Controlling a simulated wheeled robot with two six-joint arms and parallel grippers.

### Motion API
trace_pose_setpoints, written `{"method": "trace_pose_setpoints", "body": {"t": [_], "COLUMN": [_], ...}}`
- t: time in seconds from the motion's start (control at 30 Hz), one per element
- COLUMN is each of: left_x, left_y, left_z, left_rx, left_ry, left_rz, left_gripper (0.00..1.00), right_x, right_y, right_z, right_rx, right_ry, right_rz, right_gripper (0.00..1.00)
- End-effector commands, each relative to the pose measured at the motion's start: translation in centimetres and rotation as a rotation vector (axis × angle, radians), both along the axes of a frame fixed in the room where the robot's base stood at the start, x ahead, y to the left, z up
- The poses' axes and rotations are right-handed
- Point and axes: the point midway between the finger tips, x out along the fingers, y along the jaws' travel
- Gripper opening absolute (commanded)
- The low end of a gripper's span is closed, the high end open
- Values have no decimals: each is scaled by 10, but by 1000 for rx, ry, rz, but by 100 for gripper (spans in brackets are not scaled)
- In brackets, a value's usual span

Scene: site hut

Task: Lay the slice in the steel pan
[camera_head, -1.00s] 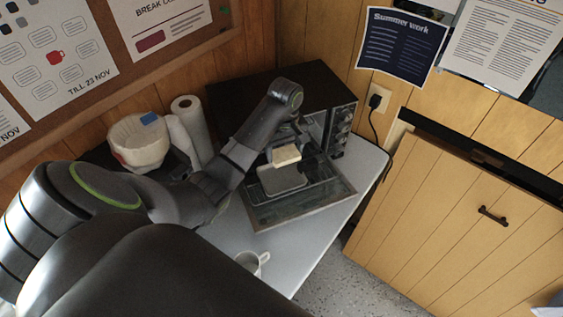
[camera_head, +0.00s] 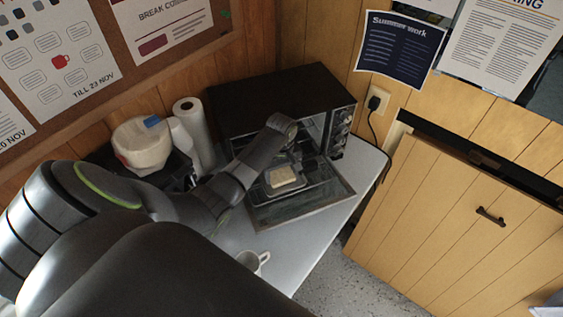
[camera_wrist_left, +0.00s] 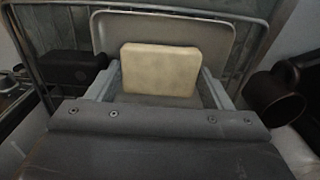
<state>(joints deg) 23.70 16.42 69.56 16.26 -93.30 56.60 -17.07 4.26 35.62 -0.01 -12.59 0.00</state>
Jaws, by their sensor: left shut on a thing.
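The slice (camera_head: 283,176) is a pale, flat, square-edged piece. My left gripper (camera_head: 281,166) reaches down at the open oven and is shut on the slice. In the left wrist view the slice (camera_wrist_left: 160,70) shows between the two fingers. The steel pan (camera_head: 283,193) is a grey shallow tray at the oven's opening. In the head view the slice overlaps the pan; in the wrist view the pan (camera_wrist_left: 185,28) spreads behind and under it. I cannot tell whether the slice touches the pan. My right gripper is out of view.
A dark oven (camera_head: 270,97) stands on the grey table (camera_head: 290,255) with its glass door (camera_head: 310,210) folded down. A paper roll (camera_head: 193,130) and a white tub (camera_head: 143,147) stand left of the oven.

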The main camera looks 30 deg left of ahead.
Motion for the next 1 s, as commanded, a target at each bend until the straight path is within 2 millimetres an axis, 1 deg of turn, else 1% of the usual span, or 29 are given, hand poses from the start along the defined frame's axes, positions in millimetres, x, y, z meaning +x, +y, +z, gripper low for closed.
{"method": "trace_pose_setpoints", "body": {"t": [0.17,0.2,0.27,0.53,0.67,0.77,0.87,1.0], "left_x": [0,0,0,0,1,1,2,2], "left_y": [0,0,0,0,0,0,0,0], "left_z": [-2,-3,-2,-1,6,18,36,66], "left_rx": [-1,-1,-1,0,0,-1,1,1], "left_ry": [1,1,1,0,-1,-4,-6,-6], "left_rz": [0,0,0,0,-1,-1,-1,-1], "left_gripper": [52,76,83,83,83,83,83,83], "right_x": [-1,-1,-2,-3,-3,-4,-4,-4], "right_y": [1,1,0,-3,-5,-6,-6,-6], "right_z": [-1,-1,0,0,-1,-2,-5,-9], "right_rx": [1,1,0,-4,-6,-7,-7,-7], "right_ry": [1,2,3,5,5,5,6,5], "right_rz": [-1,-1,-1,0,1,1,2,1], "right_gripper": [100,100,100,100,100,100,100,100]}}
